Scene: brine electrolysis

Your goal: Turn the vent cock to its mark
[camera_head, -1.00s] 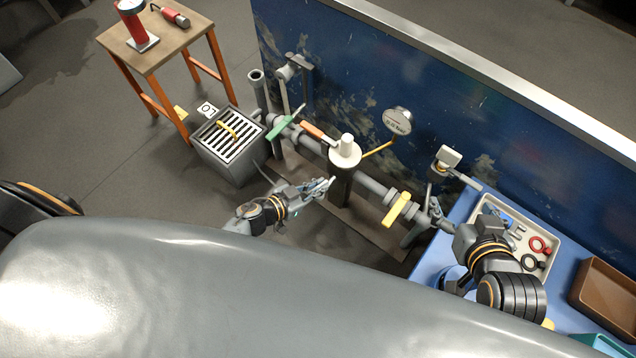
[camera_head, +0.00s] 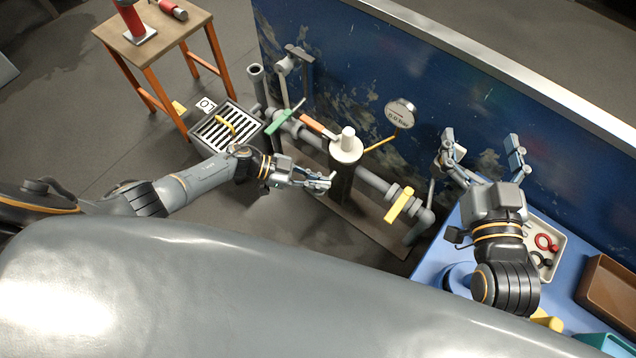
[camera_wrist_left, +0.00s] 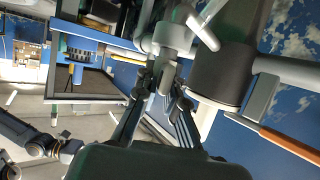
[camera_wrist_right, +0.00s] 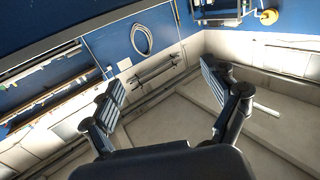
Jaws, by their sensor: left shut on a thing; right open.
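In the head view my left gripper (camera_head: 326,182) is beside the dark upright cylinder with the white cap (camera_head: 346,146), on its near left side. In the left wrist view its fingers are shut on a small grey part (camera_wrist_left: 168,76), close to the dark cylinder (camera_wrist_left: 222,70). I take this part for the vent cock handle, but its mark cannot be made out. My right gripper (camera_head: 482,150) is open and raised above the blue table's far edge. The right wrist view shows nothing between its fingers (camera_wrist_right: 165,90).
The pipe carries a green lever (camera_head: 280,122), an orange lever (camera_head: 316,127) and a yellow lever (camera_head: 399,205). A round gauge (camera_head: 400,114) stands behind. A grated box (camera_head: 228,128) is left. A tray (camera_head: 557,240) and brown bin (camera_head: 607,285) are right.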

